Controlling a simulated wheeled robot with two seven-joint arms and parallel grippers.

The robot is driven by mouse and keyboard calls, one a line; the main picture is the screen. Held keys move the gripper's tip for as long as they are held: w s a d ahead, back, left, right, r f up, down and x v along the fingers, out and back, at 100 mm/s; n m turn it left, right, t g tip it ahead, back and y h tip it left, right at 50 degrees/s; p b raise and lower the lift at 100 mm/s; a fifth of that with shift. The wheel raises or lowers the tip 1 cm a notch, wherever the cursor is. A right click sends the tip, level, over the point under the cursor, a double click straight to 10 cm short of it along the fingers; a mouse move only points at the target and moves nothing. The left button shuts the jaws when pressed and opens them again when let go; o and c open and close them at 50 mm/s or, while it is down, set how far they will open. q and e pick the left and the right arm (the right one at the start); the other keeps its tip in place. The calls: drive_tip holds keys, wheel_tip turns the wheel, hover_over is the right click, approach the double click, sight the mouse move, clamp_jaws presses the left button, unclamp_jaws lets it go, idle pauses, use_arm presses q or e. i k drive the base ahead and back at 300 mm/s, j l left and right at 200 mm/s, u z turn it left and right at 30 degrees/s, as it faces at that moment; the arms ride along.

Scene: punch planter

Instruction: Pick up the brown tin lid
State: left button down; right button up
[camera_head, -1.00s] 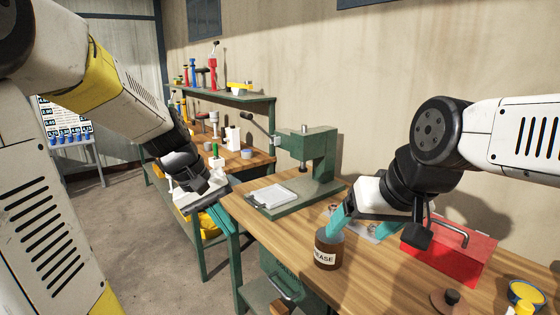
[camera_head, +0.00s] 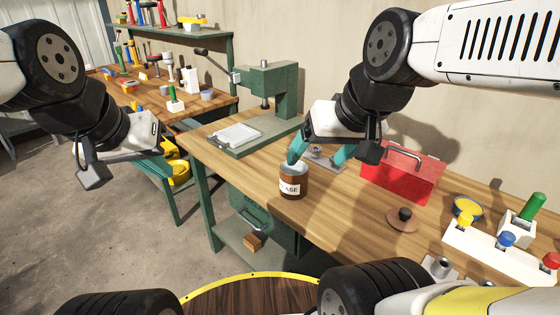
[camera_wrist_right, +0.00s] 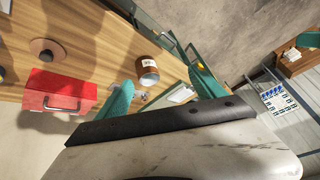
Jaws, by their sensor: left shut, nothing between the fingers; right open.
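The brown tin lid (camera_head: 403,220), a flat disc with a dark round knob, lies on the wooden bench in the head view. It also shows in the right wrist view (camera_wrist_right: 38,56). The brown open tin (camera_head: 293,185), labelled as grease, stands upright to the left of the lid. My right gripper (camera_head: 320,156) is open and empty, just above and behind the tin, left of the lid and apart from it. Its teal fingers also show in the right wrist view (camera_wrist_right: 162,90). My left gripper (camera_head: 155,168) is shut and empty, left of the bench and far from the lid.
A red toolbox (camera_head: 400,178) stands behind the lid. A white rack with coloured knobs (camera_head: 490,246) and a yellow-rimmed round container (camera_head: 466,210) are to its right. A green press (camera_head: 268,100) stands at the bench's left end. Bare wood surrounds the lid.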

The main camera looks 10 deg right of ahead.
sight(404, 219)
drive_tip(key=z, duration=1.6)
